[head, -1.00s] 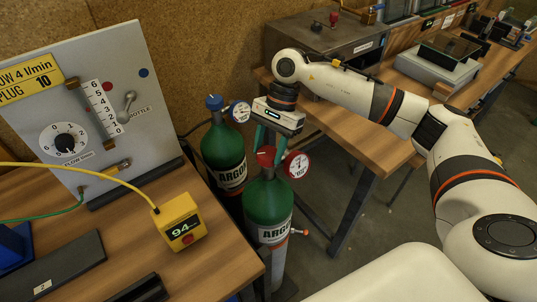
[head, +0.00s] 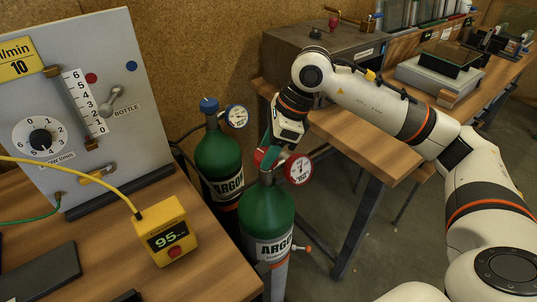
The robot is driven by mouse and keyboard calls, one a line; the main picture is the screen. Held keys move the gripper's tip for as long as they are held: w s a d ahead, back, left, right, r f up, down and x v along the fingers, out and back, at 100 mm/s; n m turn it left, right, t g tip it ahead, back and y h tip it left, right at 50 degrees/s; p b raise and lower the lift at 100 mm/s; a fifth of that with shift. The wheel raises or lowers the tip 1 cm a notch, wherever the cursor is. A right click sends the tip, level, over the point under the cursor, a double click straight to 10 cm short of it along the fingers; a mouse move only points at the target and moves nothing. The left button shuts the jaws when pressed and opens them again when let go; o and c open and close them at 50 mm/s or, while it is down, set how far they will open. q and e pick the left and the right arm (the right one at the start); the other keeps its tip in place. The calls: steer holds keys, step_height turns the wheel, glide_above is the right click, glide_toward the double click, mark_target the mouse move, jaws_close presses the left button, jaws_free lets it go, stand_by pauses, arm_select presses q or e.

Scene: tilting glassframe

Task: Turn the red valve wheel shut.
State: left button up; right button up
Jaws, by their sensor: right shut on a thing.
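The red valve wheel (head: 267,155) sits on top of the front green argon bottle (head: 268,212), partly covered by my right gripper's fingers. My right gripper (head: 268,152) reaches down from above and is shut on the red wheel. A red-rimmed gauge (head: 298,169) is mounted just right of the wheel. My left gripper is out of view.
A second green argon bottle (head: 219,158) with a blue wheel (head: 209,105) and blue gauge (head: 237,117) stands close behind to the left. A yellow meter (head: 167,230) reading 95 sits on the wooden bench at left. A grey flow panel (head: 92,50) stands behind it. A wooden workbench (head: 345,138) lies behind my right arm.

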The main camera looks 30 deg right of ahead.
steer(key=shift+m+t+b, duration=0.3)
steer(key=shift+m+b, duration=0.2)
steer(key=shift+m, duration=0.5)
steer(key=o, duration=1)
steer(key=shift+h, duration=0.3)
steer(key=v, duration=1.2)
steer(key=shift+s, duration=0.1)
steer(key=shift+f, duration=0.1)
